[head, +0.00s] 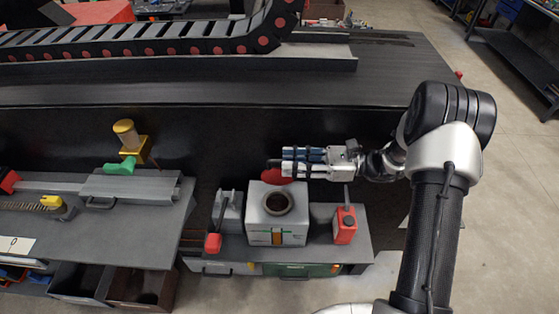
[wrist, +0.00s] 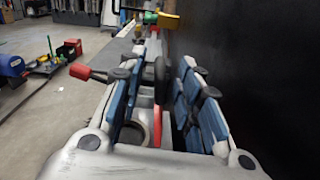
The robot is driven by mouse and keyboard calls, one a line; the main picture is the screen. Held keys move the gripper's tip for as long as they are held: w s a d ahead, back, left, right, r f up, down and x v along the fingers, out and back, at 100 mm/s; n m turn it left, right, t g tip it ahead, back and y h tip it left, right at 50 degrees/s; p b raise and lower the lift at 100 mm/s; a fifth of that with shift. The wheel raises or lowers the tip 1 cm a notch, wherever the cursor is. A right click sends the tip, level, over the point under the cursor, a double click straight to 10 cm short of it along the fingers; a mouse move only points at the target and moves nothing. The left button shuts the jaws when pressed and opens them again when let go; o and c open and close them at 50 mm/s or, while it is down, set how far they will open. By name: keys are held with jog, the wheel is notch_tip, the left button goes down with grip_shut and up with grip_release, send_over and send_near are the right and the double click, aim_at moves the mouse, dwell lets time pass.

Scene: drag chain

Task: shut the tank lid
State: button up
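The tank is a white box (head: 262,232) on the low bench, with a round dark opening (head: 277,203) on top. The opening is uncovered, and its ring also shows in the wrist view (wrist: 136,127). A red lid (head: 270,177) stands up behind the opening, partly hidden by my gripper. In the wrist view a red curved edge (wrist: 157,126), seemingly the lid, shows between the fingers. My gripper (head: 284,163) is above the back of the tank, pointing left. Its blue-padded fingers (wrist: 158,75) are apart with nothing clearly held. I cannot tell whether they touch the lid.
A red can (head: 345,225) stands right of the tank. A grey device with a red end (head: 213,242) stands left. A dark bench wall (head: 350,130) rises close behind, with a drag chain (head: 150,38) on top. A yellow and green valve-like part (head: 128,145) is at left.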

aim_at(280, 162)
jog(key=shift+a, duration=1.9)
jog(key=shift+c, duration=0.4)
grip_shut()
